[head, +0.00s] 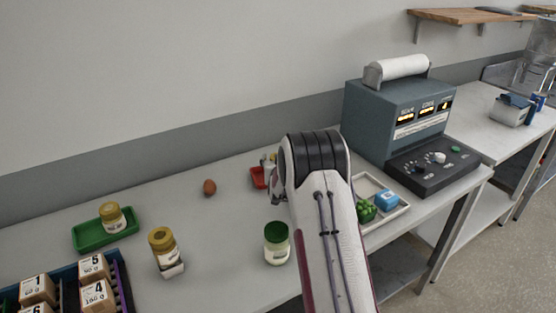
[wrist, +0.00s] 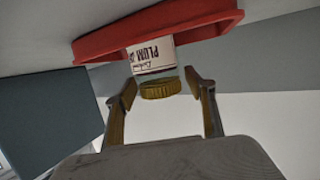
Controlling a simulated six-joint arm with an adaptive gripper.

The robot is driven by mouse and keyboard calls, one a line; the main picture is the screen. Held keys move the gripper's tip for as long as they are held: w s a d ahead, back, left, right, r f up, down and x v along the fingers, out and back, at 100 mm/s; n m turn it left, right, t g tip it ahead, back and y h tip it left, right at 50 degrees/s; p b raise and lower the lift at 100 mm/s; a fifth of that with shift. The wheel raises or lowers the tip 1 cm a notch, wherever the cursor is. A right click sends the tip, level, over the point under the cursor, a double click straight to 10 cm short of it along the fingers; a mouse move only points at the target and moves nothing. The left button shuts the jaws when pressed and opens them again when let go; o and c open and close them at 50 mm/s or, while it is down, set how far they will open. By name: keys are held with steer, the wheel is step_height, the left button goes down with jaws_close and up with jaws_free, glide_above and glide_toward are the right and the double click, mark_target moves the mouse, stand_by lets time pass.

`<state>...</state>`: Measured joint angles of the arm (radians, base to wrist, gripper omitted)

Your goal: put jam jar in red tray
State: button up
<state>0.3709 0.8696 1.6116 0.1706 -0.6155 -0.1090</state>
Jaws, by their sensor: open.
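A plum jam jar (wrist: 152,57) with a gold lid appears upside down in the wrist view, its base end overlapping the red tray (wrist: 100,43). It looks to stand inside the tray, but its base is hidden. My gripper (wrist: 161,84) is open, with one finger on each side of the lid and visible gaps between. In the head view the red tray (head: 257,178) is at mid-table, partly hidden by my arm. The jar there is mostly hidden behind my wrist.
A green-lidded jar (head: 277,243) stands just left of my arm. A brown egg (head: 209,187), a green tray (head: 88,239) with a jar, another gold-lidded jar (head: 164,248) and a box crate (head: 123,284) lie left. A white tray (head: 393,212) and grey machine (head: 385,115) stand right.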

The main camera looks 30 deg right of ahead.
steer(key=shift+r, duration=0.1)
steer(key=shift+s+r, duration=0.1)
steer(key=shift+s+a+r, duration=0.2)
steer(key=shift+s+a, duration=0.2)
steer(key=shift+s, duration=0.2)
steer(key=v, duration=1)
steer(key=shift+s+a, duration=0.1)
steer(key=shift+s, duration=0.05)
stand_by(0.5)
steer(key=shift+r, duration=0.1)
